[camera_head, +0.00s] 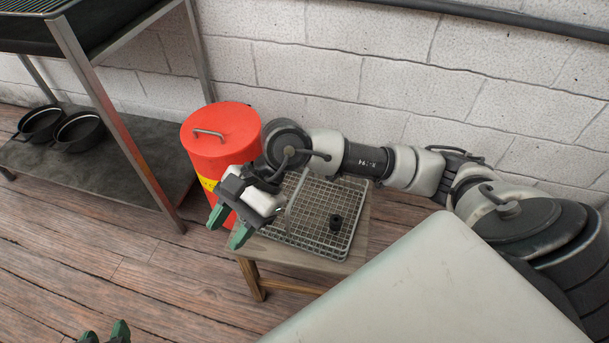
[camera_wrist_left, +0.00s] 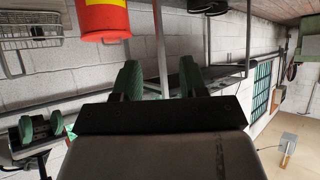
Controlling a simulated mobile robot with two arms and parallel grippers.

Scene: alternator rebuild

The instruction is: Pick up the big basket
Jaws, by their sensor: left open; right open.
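The big wire basket (camera_head: 305,222) rests on a small wooden table in the head view, with a small black cylindrical part (camera_head: 336,222) inside. The basket also shows at the upper left of the left wrist view (camera_wrist_left: 22,32). My right gripper (camera_head: 229,226) is open, with green fingertips, just left of the basket's near left side; its arm covers the basket's far left part. Whether it touches the basket cannot be told. My left gripper (camera_head: 104,332) is open at the bottom left edge, well away from the basket. Its fingers (camera_wrist_left: 160,78) have nothing between them.
A red bin (camera_head: 220,145) with a handled lid stands close to the left of the basket. A metal rack (camera_head: 118,115) with black pans (camera_head: 78,131) on its lower shelf stands at the left. The brick wall is behind. The wooden floor (camera_head: 130,265) in front is clear.

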